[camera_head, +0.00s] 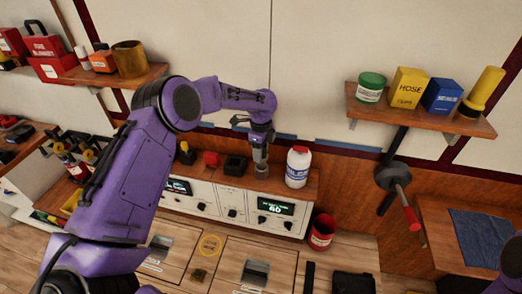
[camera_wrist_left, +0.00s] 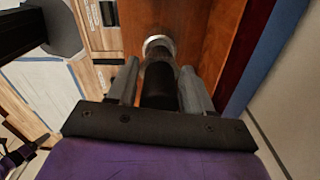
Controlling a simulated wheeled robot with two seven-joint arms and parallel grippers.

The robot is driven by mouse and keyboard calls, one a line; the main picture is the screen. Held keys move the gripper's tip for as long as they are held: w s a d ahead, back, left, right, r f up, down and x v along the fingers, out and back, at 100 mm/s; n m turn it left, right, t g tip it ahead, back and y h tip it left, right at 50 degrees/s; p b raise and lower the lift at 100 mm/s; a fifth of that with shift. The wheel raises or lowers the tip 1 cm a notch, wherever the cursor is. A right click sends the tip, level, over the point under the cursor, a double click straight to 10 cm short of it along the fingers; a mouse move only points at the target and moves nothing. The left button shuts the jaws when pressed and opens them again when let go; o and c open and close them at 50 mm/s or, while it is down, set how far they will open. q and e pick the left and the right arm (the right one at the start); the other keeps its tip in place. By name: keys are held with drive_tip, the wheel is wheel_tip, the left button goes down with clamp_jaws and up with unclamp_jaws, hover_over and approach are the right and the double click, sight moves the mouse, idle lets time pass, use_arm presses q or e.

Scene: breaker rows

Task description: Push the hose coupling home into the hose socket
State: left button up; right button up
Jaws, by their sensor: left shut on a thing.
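My left gripper (camera_head: 261,146) points down over the wooden ledge above the white panel. It is shut on the hose coupling (camera_wrist_left: 158,85), a dark cylinder between its two grey fingers in the left wrist view. The hose socket (camera_wrist_left: 158,43) shows there as a pale metal ring on the wood, just past the coupling's far end. In the head view the socket (camera_head: 262,171) is a small light ring directly below the gripper. The coupling lines up with the ring, but I cannot tell how deep it sits. My right gripper is out of view.
A white bottle with a red cap (camera_head: 298,167) stands close right of the socket. A black block (camera_head: 235,165) and a red block (camera_head: 211,159) stand to its left. A red can (camera_head: 321,232) is below right. A loaded shelf (camera_head: 425,117) is at upper right.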

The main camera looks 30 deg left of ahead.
use_arm(q)
drive_tip(key=shift+f+b, duration=1.3)
drive_tip(key=shift+f, duration=1.1)
drive_tip(key=o, duration=1.3)
drive_tip(key=shift+r, duration=0.1)
drive_tip(key=shift+r, duration=0.4)
wheel_tip(320, 180, up, 10)
drive_tip(key=b, duration=0.2)
drive_tip(key=shift+f+b, duration=0.15)
drive_tip(key=shift+b, duration=0.2)
